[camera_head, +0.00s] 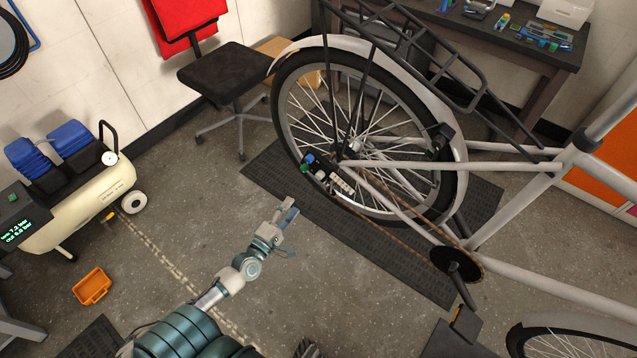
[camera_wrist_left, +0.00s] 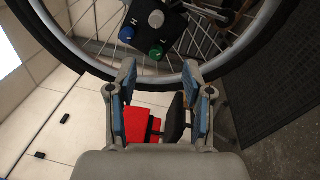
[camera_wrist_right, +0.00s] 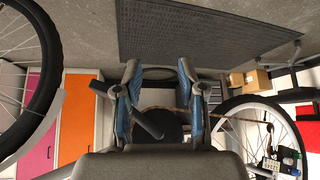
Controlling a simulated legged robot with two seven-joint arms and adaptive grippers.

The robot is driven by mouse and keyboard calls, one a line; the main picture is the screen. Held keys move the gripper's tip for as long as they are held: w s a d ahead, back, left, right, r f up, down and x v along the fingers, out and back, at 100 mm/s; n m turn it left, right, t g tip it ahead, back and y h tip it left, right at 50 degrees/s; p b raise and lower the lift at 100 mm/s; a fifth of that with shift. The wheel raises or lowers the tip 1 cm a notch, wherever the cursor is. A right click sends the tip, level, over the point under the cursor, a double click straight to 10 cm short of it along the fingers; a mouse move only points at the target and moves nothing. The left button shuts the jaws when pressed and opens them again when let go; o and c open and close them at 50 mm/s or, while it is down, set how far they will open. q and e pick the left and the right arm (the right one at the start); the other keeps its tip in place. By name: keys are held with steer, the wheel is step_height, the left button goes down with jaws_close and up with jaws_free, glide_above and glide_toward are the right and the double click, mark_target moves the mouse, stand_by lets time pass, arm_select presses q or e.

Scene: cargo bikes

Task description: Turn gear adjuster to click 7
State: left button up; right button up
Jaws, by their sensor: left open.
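A black derailleur block with a blue knob marked H (camera_wrist_left: 127,34), a green knob marked L (camera_wrist_left: 156,51) and a grey round knob (camera_wrist_left: 156,19) sits at the rear wheel's hub. In the head view the block (camera_head: 317,167) is small; I cannot read any click number. I cannot tell which knob is the gear adjuster. My left gripper (camera_head: 288,209) is open and empty, below and left of the block, apart from it. In its wrist view the fingers (camera_wrist_left: 163,84) stand below the knobs. My right gripper (camera_wrist_right: 160,88) is open, seen in its own wrist view.
The rear wheel (camera_head: 282,108) and chain (camera_head: 395,215) belong to a white bike over a dark mat (camera_head: 262,174). A black chair (camera_head: 222,72), a compressor (camera_head: 75,205) and an orange tray (camera_head: 92,286) stand left. A workbench (camera_head: 540,52) is at the back. Floor around my left gripper is clear.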

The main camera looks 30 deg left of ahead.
arm_select(q)
step_height(320, 180, down, 4)
steer(key=s+m+t+b, duration=0.1)
steer(key=m+b, duration=0.2)
steer(key=m, duration=0.6)
steer(key=m+t+h+b, duration=0.2)
steer(key=m+b, duration=0.3)
steer(key=m, duration=0.7)
glide_toward(318, 179)
steer(key=a+x, duration=0.1)
steer(key=x, duration=0.7)
steer(key=shift+w+d+r, duration=0.15)
steer(key=shift+w+d, duration=0.35)
steer(key=shift+d, duration=0.1)
steer(key=shift+a, duration=0.15)
jaws_close()
arm_select(e)
steer(key=w+a+r+t+y, duration=0.2)
steer(key=w+r+t, duration=0.2)
steer(key=r+t, duration=0.3)
steer(key=w+a+r+t+y, duration=0.1)
steer(key=w+r+t, duration=0.3)
steer(key=r, duration=1)
steer(key=a+t, duration=0.1)
steer(key=t, duration=0.1)
steer(key=shift+a+r+t+y, duration=0.25)
steer(key=shift+r+t+y, duration=0.05)
steer(key=shift+t+y, duration=0.1)
